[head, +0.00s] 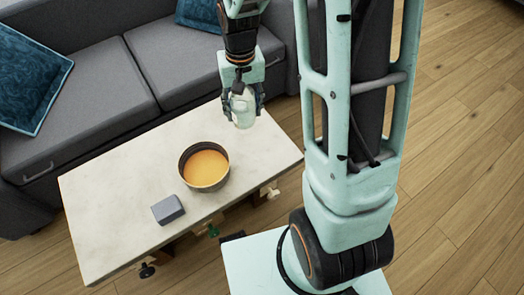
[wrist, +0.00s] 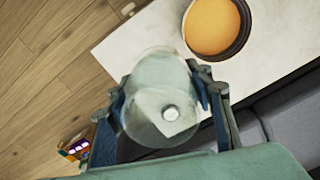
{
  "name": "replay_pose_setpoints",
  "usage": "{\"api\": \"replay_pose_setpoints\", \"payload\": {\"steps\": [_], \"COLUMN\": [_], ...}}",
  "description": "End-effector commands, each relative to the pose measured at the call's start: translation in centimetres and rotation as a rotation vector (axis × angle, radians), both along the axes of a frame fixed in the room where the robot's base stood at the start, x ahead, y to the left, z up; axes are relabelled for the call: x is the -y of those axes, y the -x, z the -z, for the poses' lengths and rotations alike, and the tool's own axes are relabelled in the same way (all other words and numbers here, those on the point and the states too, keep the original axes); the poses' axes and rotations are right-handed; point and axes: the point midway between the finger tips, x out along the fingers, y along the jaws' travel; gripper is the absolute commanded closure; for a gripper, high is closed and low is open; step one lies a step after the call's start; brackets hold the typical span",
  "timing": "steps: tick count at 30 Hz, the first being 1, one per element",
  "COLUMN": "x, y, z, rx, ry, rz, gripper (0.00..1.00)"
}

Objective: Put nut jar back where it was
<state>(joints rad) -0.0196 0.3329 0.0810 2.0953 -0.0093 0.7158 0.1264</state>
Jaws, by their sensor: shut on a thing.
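The nut jar (head: 243,108) is a pale, see-through jar with a lid and a small round knob, seen from above in the wrist view (wrist: 160,85). My gripper (head: 245,100) is shut on the jar, with a finger on each side of it in the wrist view (wrist: 165,105). The jar is near the back right part of the pale coffee table (head: 110,190). I cannot tell whether its base touches the table top. The gripper's fingers hide parts of the jar's sides.
A dark-rimmed pot (head: 205,184) with orange contents stands on the table, left of and nearer than the jar. A grey box-like block (head: 168,209) lies near the front edge. A grey sofa (head: 90,95) with blue cushions (head: 30,80) borders the table's back. Bare table lies at left.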

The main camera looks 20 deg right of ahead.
Motion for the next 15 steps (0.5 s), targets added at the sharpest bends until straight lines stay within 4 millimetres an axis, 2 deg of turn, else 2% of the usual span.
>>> {"api": "replay_pose_setpoints", "payload": {"steps": [1,3,6,11,13,15], "x": [-0.9,-1.6,-2.1,-2.3,-2.1,-1.7], "y": [1.8,3.8,6.4,8.8,9.0,8.3], "z": [2.9,5.6,8.6,11.1,11.6,12.2], "rx": [-0.012,-0.010,-0.007,0.002,0.004,0.006], "ry": [0.002,0.004,0.010,0.018,0.020,0.020], "rz": [0.000,0.014,0.030,0.049,0.054,0.059], "gripper": [0.83,0.83,0.83,0.83,0.83,0.83]}}
